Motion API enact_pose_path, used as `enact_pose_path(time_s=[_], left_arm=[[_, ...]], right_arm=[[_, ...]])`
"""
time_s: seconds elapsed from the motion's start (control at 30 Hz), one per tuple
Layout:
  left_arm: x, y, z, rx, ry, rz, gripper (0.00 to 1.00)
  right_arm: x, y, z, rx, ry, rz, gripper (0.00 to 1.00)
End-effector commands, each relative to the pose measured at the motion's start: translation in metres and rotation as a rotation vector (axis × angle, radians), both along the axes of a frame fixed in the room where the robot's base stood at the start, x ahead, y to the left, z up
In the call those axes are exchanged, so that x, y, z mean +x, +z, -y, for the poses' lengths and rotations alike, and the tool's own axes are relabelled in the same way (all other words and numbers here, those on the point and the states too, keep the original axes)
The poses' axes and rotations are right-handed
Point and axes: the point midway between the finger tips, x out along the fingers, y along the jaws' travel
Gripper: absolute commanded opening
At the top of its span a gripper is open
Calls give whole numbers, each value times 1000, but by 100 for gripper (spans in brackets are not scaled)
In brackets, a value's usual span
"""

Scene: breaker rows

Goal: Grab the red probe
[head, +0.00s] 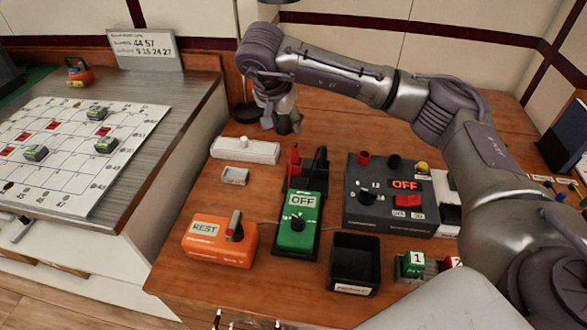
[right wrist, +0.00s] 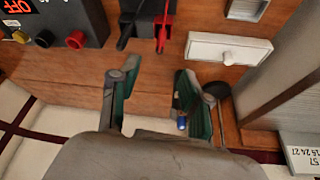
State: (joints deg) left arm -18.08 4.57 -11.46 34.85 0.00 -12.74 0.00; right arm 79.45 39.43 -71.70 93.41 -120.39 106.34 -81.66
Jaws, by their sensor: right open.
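The red probe (head: 293,165) stands upright beside a black probe (head: 320,165), behind the green meter (head: 298,225) whose display reads OFF. In the right wrist view the red probe (right wrist: 164,28) is at the top middle, with the black probe (right wrist: 128,20) to its left. My right gripper (head: 283,122) is above the back of the wooden table, behind the red probe and apart from it. In the right wrist view its two fingers are spread (right wrist: 150,88), with only wood and wall between them. My left gripper is not in view.
A dark box with a red switch (head: 390,195) stands right of the probes. A white switch block (head: 245,150) is at left. An orange unit (head: 220,240) and an empty black bin (head: 355,262) are in front. Bare wood (head: 285,295) shows at the front.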

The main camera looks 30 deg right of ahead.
Motion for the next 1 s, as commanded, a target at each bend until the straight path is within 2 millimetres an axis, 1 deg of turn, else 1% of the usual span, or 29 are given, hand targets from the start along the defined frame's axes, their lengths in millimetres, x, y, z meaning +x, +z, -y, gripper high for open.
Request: enact_pose_path(time_s=[0.03, 0.1, 0.27, 0.37, 0.4, 0.6, 0.7, 0.87, 1.0], left_arm=[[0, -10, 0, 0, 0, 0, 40], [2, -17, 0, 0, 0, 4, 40], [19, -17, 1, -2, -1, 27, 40], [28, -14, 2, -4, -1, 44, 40], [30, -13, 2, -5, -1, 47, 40], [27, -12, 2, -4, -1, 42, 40], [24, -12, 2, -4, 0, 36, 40], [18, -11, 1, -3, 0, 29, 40], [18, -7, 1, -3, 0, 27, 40]], right_arm=[[0, -10, 0, 0, 0, 0, 47], [0, -17, 0, 0, 0, 0, 47], [2, -26, 2, 1, -1, -2, 47], [5, -41, 7, 1, -3, -4, 47], [7, -49, 10, 0, -3, -5, 47], [16, -83, 21, 1, -2, -4, 47], [19, -93, 24, 1, 0, -2, 47], [22, -101, 28, 0, -1, -3, 47], [28, -118, 35, 0, -2, -4, 47]])
